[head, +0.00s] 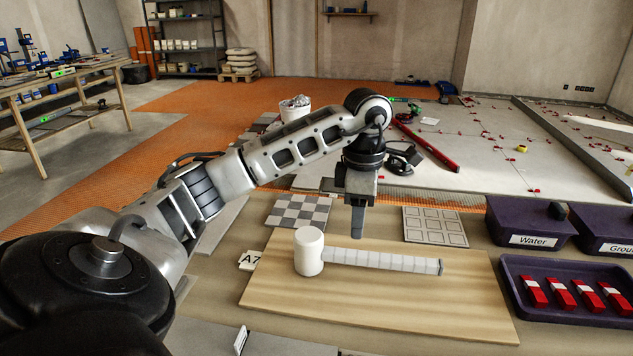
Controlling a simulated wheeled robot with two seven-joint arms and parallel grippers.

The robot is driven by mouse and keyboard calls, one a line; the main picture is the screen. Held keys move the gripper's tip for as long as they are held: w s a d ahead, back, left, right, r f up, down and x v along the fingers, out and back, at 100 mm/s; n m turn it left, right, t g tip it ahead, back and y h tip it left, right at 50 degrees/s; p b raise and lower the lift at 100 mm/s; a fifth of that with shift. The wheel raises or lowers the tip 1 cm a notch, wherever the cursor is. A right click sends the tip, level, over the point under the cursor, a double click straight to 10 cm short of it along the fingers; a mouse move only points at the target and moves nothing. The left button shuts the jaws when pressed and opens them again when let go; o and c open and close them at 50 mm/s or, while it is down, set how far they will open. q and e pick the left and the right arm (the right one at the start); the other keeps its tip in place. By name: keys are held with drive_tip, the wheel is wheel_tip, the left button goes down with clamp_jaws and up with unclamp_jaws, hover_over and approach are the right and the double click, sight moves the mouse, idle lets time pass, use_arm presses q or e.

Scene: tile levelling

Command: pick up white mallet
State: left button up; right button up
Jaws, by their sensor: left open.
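The white mallet (309,251) lies on a pale wooden board (400,312). Its thick white head is at the left end and its ribbed light handle (385,261) points right. My left gripper (357,222) reaches in from the left and hangs fingers-down just behind the handle in the picture, near the head end. It is open and holds nothing; the fingers overlap in this view, so the gap hardly shows. I cannot tell how high the fingertips are above the board. My right gripper is not in view.
A purple tray (569,318) with several red pieces stands right of the board, and a purple bin labelled Water (530,240) is behind it. A checkered tile (299,212) and a gridded tile (435,227) lie behind the board. An A7 tag (249,260) is at its left edge.

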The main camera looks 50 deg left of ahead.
sight(356, 253)
use_arm(q)
wheel_tip(356, 253, down, 8)
drive_tip(key=shift+s+d+f, duration=0.1)
clamp_jaws()
idle(0.5)
